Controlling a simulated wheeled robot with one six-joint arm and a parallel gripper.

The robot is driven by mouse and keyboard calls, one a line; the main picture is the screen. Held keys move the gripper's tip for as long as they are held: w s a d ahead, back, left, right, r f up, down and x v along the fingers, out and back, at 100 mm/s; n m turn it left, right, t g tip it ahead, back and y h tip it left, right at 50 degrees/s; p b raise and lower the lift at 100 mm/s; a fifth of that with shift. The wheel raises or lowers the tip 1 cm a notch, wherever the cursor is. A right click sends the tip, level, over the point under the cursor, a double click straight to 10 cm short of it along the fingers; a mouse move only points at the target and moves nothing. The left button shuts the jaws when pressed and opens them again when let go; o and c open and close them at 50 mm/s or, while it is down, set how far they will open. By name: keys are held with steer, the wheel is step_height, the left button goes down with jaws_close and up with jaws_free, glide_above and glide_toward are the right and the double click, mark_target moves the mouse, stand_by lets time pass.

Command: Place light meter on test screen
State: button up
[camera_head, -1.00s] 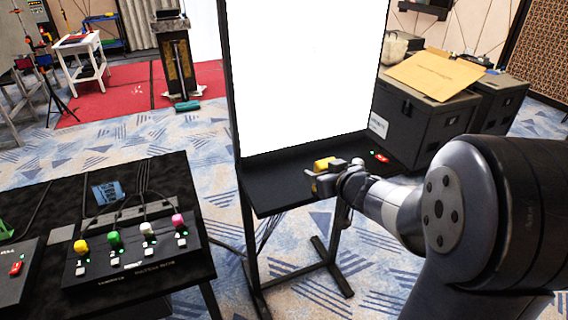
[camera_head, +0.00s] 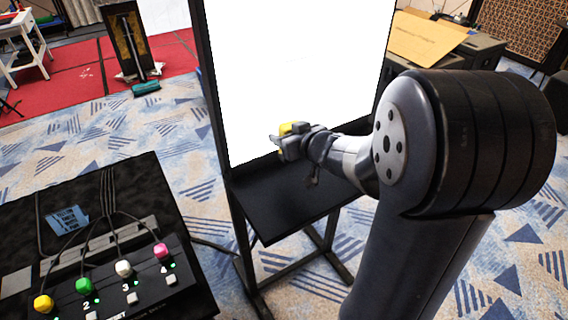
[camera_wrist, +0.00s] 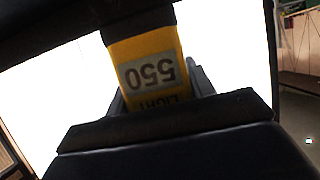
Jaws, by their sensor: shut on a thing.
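The light meter (camera_wrist: 150,65) is yellow, with a label that reads 550 and LIGHT upside down in the wrist view. My gripper (camera_head: 290,146) is shut on it, and a bit of yellow shows at the fingers in the head view. The test screen (camera_head: 295,75) is a bright white panel in a black frame. My gripper holds the meter in front of the screen's lower part, above the black shelf (camera_head: 290,205). I cannot tell whether the meter touches the screen. The screen also fills the wrist view's background (camera_wrist: 225,50).
A black table (camera_head: 120,200) at the lower left holds a control box with yellow, green, white and pink buttons (camera_head: 123,268). A dark case with a cardboard sheet (camera_head: 430,40) stands behind at the right. Carpet between table and screen is largely clear.

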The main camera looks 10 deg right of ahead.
step_height(320, 180, down, 7)
steer(key=shift+f+b, duration=0.1)
steer(key=shift+b, duration=1.05)
steer(key=shift+f, duration=0.15)
steer(key=o, duration=1.1)
